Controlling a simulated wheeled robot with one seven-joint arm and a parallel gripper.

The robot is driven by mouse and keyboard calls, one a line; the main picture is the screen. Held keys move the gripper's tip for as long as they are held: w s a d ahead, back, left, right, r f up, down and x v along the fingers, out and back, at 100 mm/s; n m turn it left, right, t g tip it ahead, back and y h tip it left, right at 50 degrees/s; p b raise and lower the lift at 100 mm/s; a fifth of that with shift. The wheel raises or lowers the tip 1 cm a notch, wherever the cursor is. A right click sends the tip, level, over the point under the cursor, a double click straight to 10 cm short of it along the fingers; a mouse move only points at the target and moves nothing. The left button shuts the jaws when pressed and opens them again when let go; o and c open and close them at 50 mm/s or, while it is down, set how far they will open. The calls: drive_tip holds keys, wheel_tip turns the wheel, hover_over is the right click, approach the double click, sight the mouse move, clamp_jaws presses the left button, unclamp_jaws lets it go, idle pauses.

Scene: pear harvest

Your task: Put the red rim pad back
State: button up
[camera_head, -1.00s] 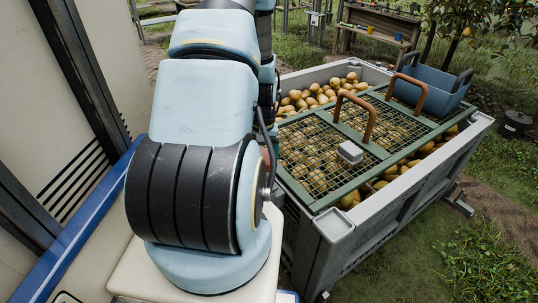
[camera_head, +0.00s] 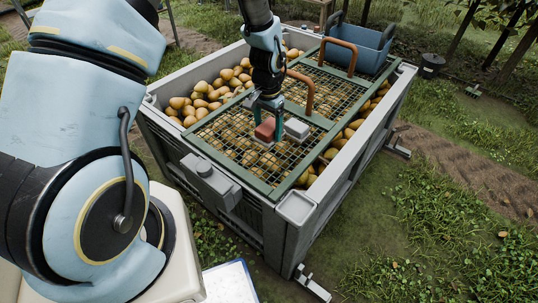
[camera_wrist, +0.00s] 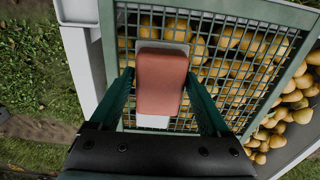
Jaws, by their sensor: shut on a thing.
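The red rim pad (camera_head: 265,129) is a small block between the fingers of my gripper (camera_head: 267,124), over the green-framed mesh lid near its front end. In the wrist view, the red pad (camera_wrist: 162,82) lies lengthwise between the two green fingers of my gripper (camera_wrist: 160,88), which is shut on it. A pale surface shows past both ends of the pad; I cannot tell whether it is part of it. A light grey pad (camera_head: 297,129) sits on the lid just right of the red one. Whether the red pad touches the mesh is unclear.
The grey bin (camera_head: 345,185) holds pears under the mesh lid (camera_head: 240,179), which has brown handles (camera_head: 301,88). A blue basket (camera_head: 357,47) stands at the far end. A grey box (camera_head: 210,183) sits on the near wall. Grass lies right of the bin.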

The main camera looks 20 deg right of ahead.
drive_tip(key=p, duration=0.2)
hover_over(269, 159)
wheel_tip(269, 159, down, 9)
drive_tip(key=shift+r, duration=0.15)
drive_tip(key=shift+f, duration=0.55)
drive_tip(key=shift+f, duration=0.2)
drive_tip(key=o, duration=1.4)
drive_tip(key=shift+r, duration=0.1)
drive_tip(key=shift+o, duration=0.2)
